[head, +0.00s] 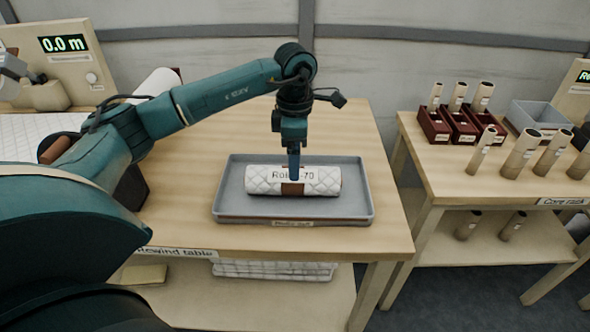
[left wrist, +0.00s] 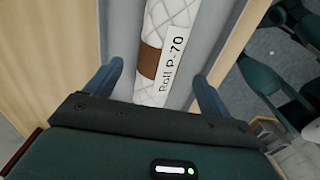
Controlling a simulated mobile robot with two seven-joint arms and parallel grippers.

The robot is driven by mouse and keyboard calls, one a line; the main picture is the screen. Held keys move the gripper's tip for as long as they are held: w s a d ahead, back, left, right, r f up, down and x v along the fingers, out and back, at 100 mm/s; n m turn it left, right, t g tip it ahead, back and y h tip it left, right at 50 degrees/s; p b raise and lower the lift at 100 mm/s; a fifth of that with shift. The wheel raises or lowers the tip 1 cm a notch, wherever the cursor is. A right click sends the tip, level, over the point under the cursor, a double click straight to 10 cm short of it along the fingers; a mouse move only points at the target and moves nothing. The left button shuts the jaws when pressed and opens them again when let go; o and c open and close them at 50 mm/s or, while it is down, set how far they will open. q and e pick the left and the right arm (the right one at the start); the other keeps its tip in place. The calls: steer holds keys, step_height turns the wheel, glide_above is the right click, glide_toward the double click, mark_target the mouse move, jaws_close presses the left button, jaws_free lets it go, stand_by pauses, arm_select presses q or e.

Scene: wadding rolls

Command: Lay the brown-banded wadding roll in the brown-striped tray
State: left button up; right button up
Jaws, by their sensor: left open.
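The white quilted wadding roll (head: 322,181) has a brown band around its middle and a label that reads "Roll P-70" in the left wrist view (left wrist: 156,60). It lies lengthwise in the grey tray (head: 361,205), whose front edge carries a brown stripe and a small label. My left gripper (head: 293,174) points down over the middle of the roll. In the left wrist view its two fingers (left wrist: 158,88) are apart, one on each side of the roll near the band. Contact with the roll cannot be told. My right gripper is not in view.
The tray sits on the rewind table (head: 375,240), with folded quilted material on the shelf below. A machine with a "0.0 m" display stands at the left. At right, the core rack (head: 437,180) holds several cardboard cores, dark red boxes and a grey bin (head: 538,117).

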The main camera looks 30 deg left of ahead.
arm_select(q)
step_height(320, 180, up, 6)
steer(key=shift+r, duration=0.15)
stand_by(0.6)
